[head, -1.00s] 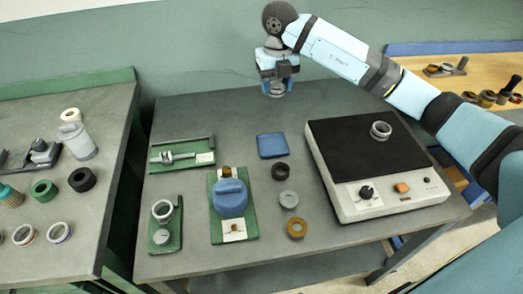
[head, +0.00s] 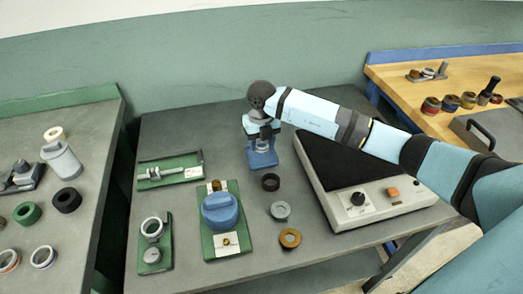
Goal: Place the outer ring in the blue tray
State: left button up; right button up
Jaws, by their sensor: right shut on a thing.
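The small blue tray (head: 263,160) lies on the grey middle table. My right gripper (head: 261,143) points down right over the tray and is shut on a metallic grey ring, the outer ring (head: 261,149). The ring is partly hidden by the fingers. I cannot tell whether it touches the tray floor or hangs just above it. My left gripper is not in view.
The white grinder (head: 400,204) with a black top stands right of the tray, partly behind my arm. A black ring (head: 270,182), a grey ring (head: 280,211) and a brown ring (head: 290,238) lie in front. Left stands a green fixture with a blue knob (head: 220,210).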

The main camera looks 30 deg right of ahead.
aim_at(261, 157)
jog(key=shift+f, duration=1.9)
jog(key=shift+f, duration=0.1)
jog(key=o, duration=0.7)
jog(key=shift+c, duration=0.2)
notch_tip(261, 157, up, 12)
jog(key=shift+s, duration=0.1)
